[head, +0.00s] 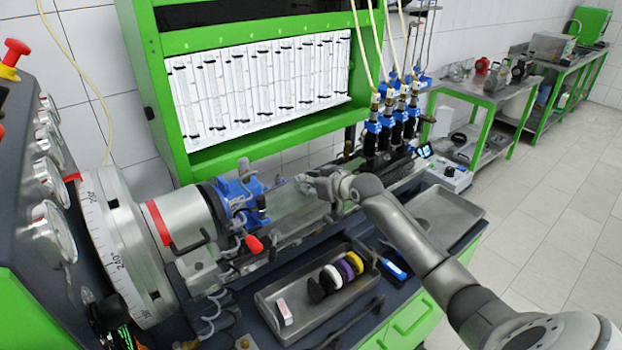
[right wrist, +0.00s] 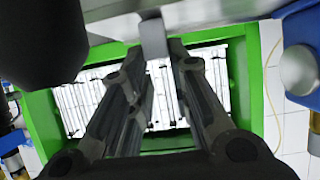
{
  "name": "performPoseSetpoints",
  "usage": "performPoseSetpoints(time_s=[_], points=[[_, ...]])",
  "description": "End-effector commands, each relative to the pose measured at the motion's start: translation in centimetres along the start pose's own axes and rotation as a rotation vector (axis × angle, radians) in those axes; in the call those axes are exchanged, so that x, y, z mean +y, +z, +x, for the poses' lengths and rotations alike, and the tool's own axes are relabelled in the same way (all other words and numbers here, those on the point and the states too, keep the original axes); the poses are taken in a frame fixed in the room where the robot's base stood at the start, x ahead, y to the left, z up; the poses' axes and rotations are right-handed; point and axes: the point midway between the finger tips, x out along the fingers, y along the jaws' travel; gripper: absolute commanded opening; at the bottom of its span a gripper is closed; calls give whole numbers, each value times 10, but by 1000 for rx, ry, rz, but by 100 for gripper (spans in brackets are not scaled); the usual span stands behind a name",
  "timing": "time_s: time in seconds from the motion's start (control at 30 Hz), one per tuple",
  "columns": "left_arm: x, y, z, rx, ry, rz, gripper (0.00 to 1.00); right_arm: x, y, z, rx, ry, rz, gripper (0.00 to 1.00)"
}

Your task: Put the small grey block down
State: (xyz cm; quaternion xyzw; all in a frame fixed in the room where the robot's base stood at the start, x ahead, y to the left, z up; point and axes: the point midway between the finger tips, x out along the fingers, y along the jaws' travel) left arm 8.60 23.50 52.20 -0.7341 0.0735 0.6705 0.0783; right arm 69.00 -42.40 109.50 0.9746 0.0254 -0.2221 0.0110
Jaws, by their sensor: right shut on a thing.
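My right arm reaches in from the lower right of the head view, and its gripper (head: 312,184) is over the bench between the blue pump clamp and the row of injectors. In the right wrist view, the gripper (right wrist: 156,52) is shut on the small grey block (right wrist: 153,36), which sits between the fingertips. The block cannot be made out clearly in the head view. Whether it touches a surface below cannot be told. My left gripper does not show.
A metal tray (head: 274,318) with several coloured discs and a pale pink-white block (head: 284,312) lies in front of the gripper. An emptier tray (head: 462,212) is at right. The blue clamp (head: 238,192) and blue-capped injectors (head: 373,128) stand either side of the gripper.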

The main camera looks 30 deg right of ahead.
Motion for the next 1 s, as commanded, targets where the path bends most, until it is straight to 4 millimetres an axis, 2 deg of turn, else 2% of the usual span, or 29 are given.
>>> performPoseSetpoints(time_s=[0.33, 0.37, 0.5, 0.83, 1.0], points=[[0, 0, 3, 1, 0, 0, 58, 0, 5, 2, -1, 0, 0, 0], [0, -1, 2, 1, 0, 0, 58, 0, 4, 2, -1, 0, 0, 22], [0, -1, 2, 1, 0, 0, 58, 0, 4, 2, -1, 0, 0, 40], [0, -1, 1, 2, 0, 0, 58, 0, 2, 1, 0, 0, 0, 40], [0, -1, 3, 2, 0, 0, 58, 1, 2, -8, -1, 1, 0, 40]])
